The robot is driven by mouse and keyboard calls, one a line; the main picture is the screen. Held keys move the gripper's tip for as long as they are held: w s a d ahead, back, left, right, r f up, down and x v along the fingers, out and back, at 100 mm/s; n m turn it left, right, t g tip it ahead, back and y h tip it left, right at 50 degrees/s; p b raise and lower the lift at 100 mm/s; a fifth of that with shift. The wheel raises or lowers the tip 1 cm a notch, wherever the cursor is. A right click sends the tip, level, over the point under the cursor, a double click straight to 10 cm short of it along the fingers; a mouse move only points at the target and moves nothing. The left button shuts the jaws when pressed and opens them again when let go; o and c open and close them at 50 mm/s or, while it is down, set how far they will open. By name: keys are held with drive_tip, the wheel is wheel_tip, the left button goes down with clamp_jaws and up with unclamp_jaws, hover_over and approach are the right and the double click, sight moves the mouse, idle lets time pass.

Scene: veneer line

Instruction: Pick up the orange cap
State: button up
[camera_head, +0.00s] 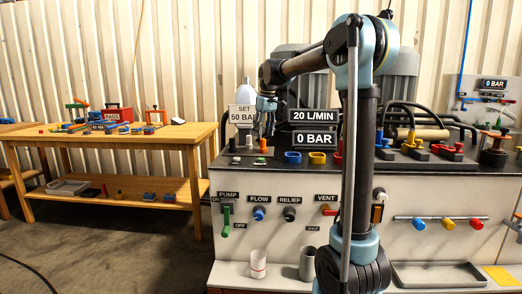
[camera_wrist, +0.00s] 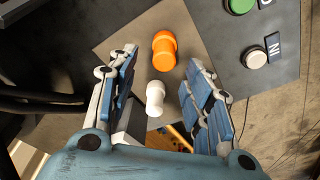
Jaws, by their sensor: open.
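The orange cap (camera_wrist: 163,49) stands on a grey-brown plate in the wrist view, near the top middle, between the far ends of my fingers. In the head view the orange cap (camera_head: 263,145) stands on the dark bench top, below my gripper (camera_head: 265,128). In the wrist view my gripper (camera_wrist: 163,66) is open, with one finger on each side of the cap and a visible gap on both sides. I cannot tell the height of the fingertips above the plate.
A white cap (camera_wrist: 155,97) stands close to the orange one, also between my fingers. A green button (camera_wrist: 240,4) and a white button (camera_wrist: 256,58) lie to the right.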

sight(263, 141)
drive_tip(key=shift+a+f, duration=0.2)
drive_tip(key=shift+f, duration=2.3)
drive_tip(key=c, duration=1.1)
